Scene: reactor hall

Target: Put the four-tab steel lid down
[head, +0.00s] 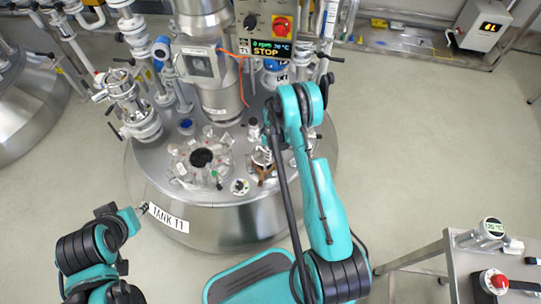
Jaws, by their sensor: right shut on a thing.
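My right arm reaches over the top of the steel tank, and my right gripper (265,158) is low over the tank top, right of the round port. It is shut on what looks like the four-tab steel lid (262,157). The lid is small here and partly hidden by the gripper and wrist; I cannot tell whether it touches the tank top. The round port (203,160) has a dark centre and several clamps around its rim. My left gripper (143,208) is at the lower left, near the tank's label; its fingers are too small to read.
The tank (245,215) carries a tall central column (220,85), pipes and valves (130,100) on the left and a control box (265,35) reading STOP. Floor at right is clear.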

